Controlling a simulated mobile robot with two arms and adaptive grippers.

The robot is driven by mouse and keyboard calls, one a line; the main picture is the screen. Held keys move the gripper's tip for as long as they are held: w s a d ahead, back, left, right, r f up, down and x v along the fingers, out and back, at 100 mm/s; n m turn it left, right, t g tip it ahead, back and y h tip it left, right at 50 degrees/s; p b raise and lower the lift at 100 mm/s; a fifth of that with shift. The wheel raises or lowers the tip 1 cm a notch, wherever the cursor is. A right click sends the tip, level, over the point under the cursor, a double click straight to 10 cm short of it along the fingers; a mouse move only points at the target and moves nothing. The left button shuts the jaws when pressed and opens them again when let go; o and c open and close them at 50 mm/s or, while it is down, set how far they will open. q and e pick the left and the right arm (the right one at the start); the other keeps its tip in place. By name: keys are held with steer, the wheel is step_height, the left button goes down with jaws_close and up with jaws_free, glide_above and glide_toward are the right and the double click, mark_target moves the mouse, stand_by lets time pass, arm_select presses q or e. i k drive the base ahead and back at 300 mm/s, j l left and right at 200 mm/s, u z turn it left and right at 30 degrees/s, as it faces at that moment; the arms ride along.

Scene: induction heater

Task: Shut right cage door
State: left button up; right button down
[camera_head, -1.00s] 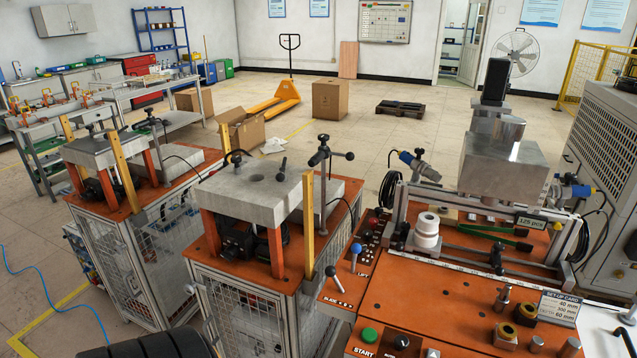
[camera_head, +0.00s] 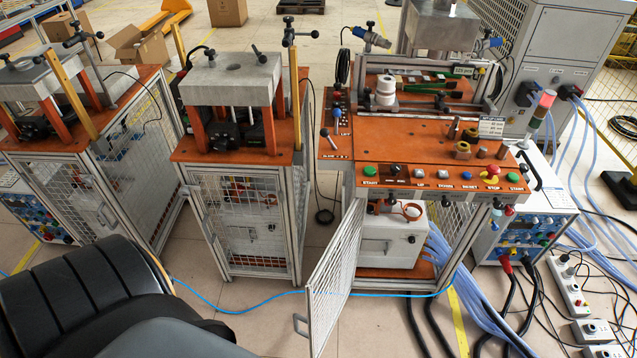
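The right cage door (camera_head: 338,278) is a wire mesh panel in a light metal frame. It stands swung open, jutting toward me from the left front post of the right machine's cage. Its small handle (camera_head: 299,325) is at the free edge, low in the view. The cage opening behind it is uncovered and shows a white box (camera_head: 391,240) inside. The door's bottom edge is cut off or near the lower picture edge. Neither of my grippers is in view.
The middle machine's mesh door (camera_head: 245,228) and the left machine's cage (camera_head: 75,205) look closed. A blue hose (camera_head: 240,311) crosses the floor past the open door. Black and pale cables (camera_head: 470,300) and power strips (camera_head: 568,287) lie at right.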

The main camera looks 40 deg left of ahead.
mark_target(309, 289)
steer(key=j+z, duration=0.1)
steer(key=j, duration=0.45)
steer(key=k+j, duration=0.15)
steer(key=j, duration=0.35)
steer(key=k+j+z, duration=0.15)
steer(key=j, duration=0.9)
steer(key=k+z, duration=0.05)
